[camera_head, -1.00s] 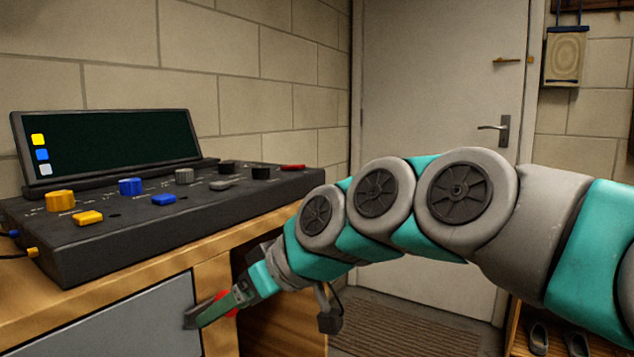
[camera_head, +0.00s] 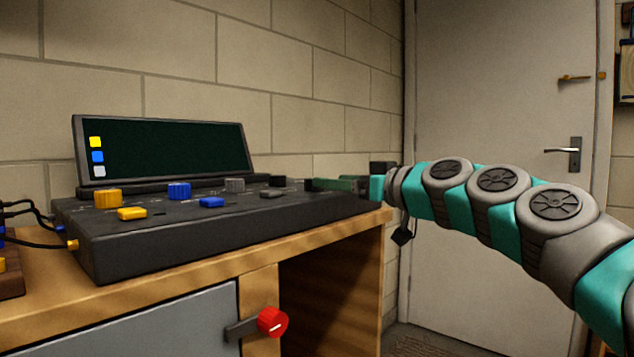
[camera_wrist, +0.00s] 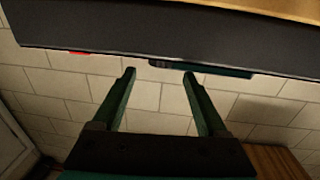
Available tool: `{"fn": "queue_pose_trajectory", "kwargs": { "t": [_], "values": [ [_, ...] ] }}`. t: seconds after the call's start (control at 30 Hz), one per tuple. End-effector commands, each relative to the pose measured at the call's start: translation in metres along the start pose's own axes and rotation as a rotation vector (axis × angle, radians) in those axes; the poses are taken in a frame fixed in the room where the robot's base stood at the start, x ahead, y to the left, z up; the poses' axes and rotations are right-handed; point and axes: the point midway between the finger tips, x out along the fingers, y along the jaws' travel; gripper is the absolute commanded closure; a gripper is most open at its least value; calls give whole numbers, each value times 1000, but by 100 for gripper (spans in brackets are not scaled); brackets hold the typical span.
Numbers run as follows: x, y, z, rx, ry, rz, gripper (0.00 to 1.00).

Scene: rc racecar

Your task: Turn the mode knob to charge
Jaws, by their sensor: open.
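A dark control console stands on the wooden bench, its front face (camera_head: 200,241) toward me. On its top are a yellow knob (camera_head: 108,198), a blue knob (camera_head: 179,191), a grey knob (camera_head: 235,185) and a black knob toward the right end. The labels are too small to read, so I cannot tell which is the mode knob. My gripper (camera_head: 314,184) is at the console's right end, pointing left, and hides part of that end. In the wrist view my gripper (camera_wrist: 158,74) is open and empty, apart from the dark console edge (camera_wrist: 100,35).
A tilted screen (camera_head: 170,148) stands behind the knobs. Yellow (camera_head: 132,214) and blue (camera_head: 211,202) buttons sit in front. Cables run at left. A block wall is behind; a door (camera_head: 490,110) is at right.

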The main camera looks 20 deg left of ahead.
Motion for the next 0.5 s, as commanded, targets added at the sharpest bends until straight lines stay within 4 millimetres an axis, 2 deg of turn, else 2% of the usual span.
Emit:
{"fn": "queue_pose_trajectory", "kwargs": {
  "t": [0.3,0.5],
  "values": [
    [45,-1,1,-1,-3,-1,24],
    [60,-1,0,0,-1,0,24]
  ]
}}
